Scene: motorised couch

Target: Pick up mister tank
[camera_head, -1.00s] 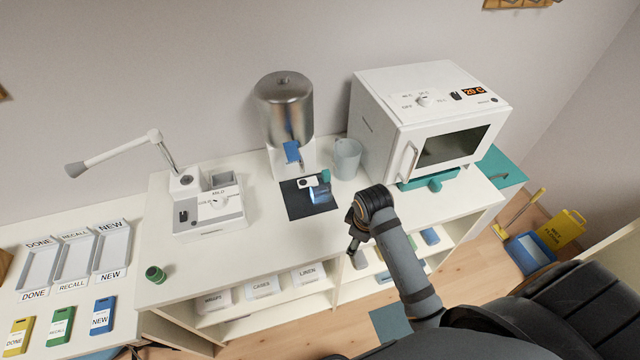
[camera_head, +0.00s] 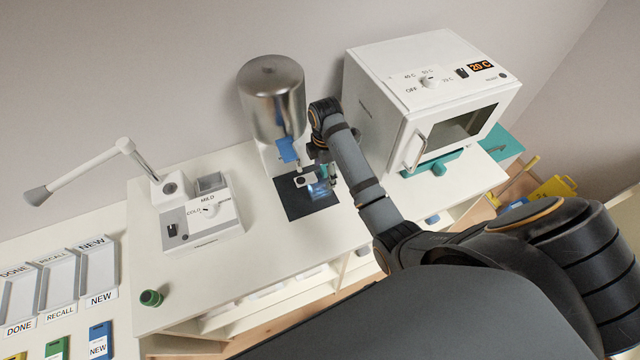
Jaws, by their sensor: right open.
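The mister tank, as far as I can tell the small translucent blue piece (camera_head: 318,190), lies on a dark mat (camera_head: 296,208) in front of the steel dispenser. A small white part with a dark spot (camera_head: 306,180) is beside it. My right gripper (camera_head: 323,178) is open and points down over the mat, right at the tank. Its fingers partly cover the tank, and I cannot tell whether they touch it. My left gripper is not in view.
The steel dispenser (camera_head: 272,95) with a blue lever (camera_head: 288,150) stands close behind my right gripper. A white oven (camera_head: 400,105) is to the right. A white control unit (camera_head: 200,215) with a lamp-like arm is at left. A green cap (camera_head: 151,298) lies near the front left edge.

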